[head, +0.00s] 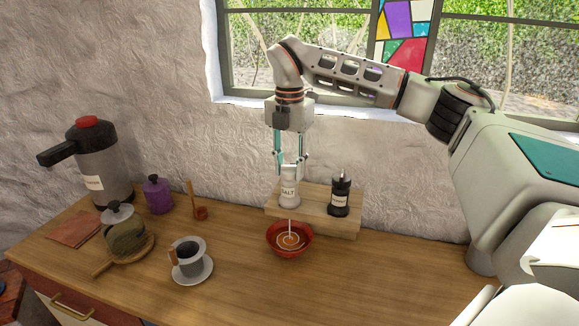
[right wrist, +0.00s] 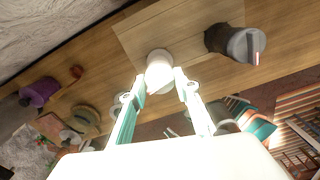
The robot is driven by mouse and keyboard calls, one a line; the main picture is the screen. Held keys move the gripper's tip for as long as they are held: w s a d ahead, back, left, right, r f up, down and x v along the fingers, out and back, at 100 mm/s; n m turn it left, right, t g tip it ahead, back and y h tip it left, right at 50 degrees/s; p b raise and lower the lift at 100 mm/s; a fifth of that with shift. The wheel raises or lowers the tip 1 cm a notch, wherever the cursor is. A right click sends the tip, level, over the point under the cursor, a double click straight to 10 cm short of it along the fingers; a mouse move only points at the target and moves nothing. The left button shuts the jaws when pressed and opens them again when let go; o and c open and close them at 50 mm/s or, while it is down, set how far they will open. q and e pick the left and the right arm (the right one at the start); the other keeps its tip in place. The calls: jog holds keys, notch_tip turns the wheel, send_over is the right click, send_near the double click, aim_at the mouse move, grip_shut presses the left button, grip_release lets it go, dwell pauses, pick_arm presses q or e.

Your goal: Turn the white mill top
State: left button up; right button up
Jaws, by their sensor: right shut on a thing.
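The white mill (head: 289,190), labelled SALT, stands upright on a wooden board. My right gripper (head: 290,168) comes down from above and is shut on the top of the white mill. In the right wrist view the round white mill top (right wrist: 159,72) sits between the two fingertips of my right gripper (right wrist: 162,84). The fingers partly hide the top in the head view. My left gripper is not in view.
A black mill (head: 340,195) stands right of the white mill on the wooden board (head: 318,221). A red bowl (head: 275,240) is in front. A cup on a saucer (head: 207,272), a teapot and a large flask (head: 100,160) stand left. The front right counter is clear.

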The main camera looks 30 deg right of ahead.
jog(key=m, duration=0.2)
jog(key=shift+m, duration=0.4)
jog(key=shift+m+b, duration=0.3)
jog(key=shift+m, duration=1.8)
jog(key=shift+m+b, duration=0.4)
jog(key=shift+m, duration=0.5)
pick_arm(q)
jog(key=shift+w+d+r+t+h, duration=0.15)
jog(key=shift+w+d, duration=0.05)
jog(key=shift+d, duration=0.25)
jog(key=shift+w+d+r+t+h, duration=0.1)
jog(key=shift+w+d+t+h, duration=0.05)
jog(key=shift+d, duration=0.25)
pick_arm(e)
jog(key=shift+m, duration=0.4)
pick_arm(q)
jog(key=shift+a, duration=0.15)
pick_arm(e)
jog(key=o, duration=1.1)
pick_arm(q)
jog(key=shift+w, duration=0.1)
